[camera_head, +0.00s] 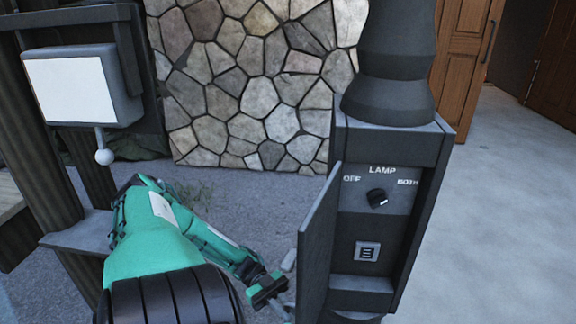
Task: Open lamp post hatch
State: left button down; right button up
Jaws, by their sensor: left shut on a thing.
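The dark lamp post (432,190) stands right of centre, with a boxy base. Its hatch (318,245) stands swung open to the left, seen nearly edge-on. Inside the opening are a panel marked LAMP, OFF and BOTH, a black knob (377,197) and a small square plate (367,251). My left gripper (284,283) is at the hatch's left edge, low in the view, and is shut on the hatch. Its fingertips are small and partly hidden, so the exact grip does not show. My right gripper is not in view.
A grey box with a pale face (75,88) and a hanging ball-ended lever (104,157) is at the upper left on dark posts. A stone wall (255,80) stands behind. Wooden doors (465,60) are at the upper right. Open pavement (500,220) lies to the right.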

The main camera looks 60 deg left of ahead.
pick_arm(q)
jog(key=c, duration=1.8)
grip_release()
